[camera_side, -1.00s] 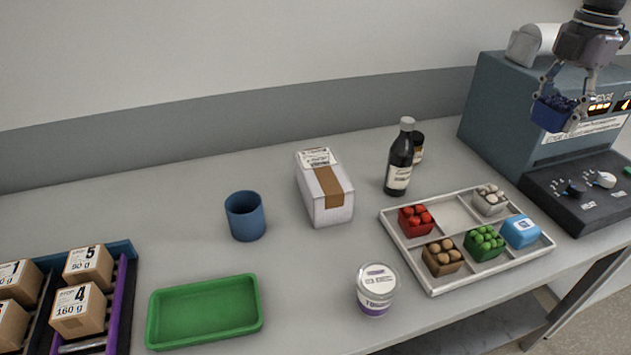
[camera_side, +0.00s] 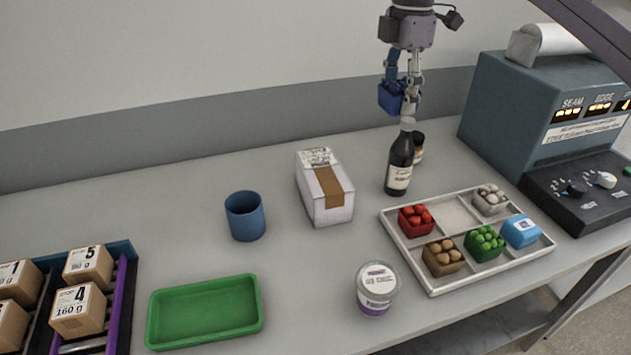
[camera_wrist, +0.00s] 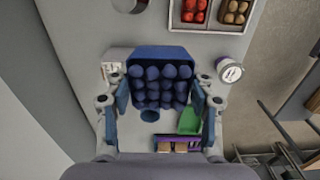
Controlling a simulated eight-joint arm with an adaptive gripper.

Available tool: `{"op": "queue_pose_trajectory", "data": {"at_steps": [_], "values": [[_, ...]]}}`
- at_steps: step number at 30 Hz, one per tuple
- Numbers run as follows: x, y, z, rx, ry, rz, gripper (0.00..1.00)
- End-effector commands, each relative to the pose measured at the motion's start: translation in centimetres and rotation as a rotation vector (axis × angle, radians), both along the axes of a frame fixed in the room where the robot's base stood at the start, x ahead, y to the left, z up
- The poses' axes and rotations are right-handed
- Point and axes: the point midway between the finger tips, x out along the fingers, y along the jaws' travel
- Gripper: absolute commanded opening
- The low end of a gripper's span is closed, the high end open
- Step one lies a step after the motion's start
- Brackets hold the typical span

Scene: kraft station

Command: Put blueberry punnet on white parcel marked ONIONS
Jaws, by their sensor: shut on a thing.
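My gripper (camera_side: 401,92) is shut on the blueberry punnet (camera_side: 391,98), a small dark blue tub, and holds it in the air above and behind the dark bottle. In the wrist view the punnet (camera_wrist: 160,82) sits between the two fingers, filled with round blue berries. The white parcel (camera_side: 324,188) lies on the table left of the bottle, with a brown tape strip and a printed label on top. The label's words are too small to read. The parcel is partly hidden by the punnet in the wrist view (camera_wrist: 113,58).
A dark bottle (camera_side: 399,165) and a small jar (camera_side: 417,148) stand right of the parcel. A blue cup (camera_side: 245,216), a green tray (camera_side: 204,312), a white tub (camera_side: 377,289) and a divided tray (camera_side: 437,288) with other punnets are on the table. A machine (camera_side: 505,105) stands at right.

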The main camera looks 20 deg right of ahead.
Motion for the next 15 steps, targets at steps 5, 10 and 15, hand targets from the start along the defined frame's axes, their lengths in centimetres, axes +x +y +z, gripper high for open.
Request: {"op": "queue_pose_trajectory", "data": {"at_steps": [5,10,15], "values": [[0.0,-0.1,-1.8,0.000,0.000,-0.001,0.21],[0.0,-0.1,-3.6,0.000,0.000,-0.001,0.21],[0.0,-0.1,-4.8,0.000,0.000,0.000,0.21]]}}
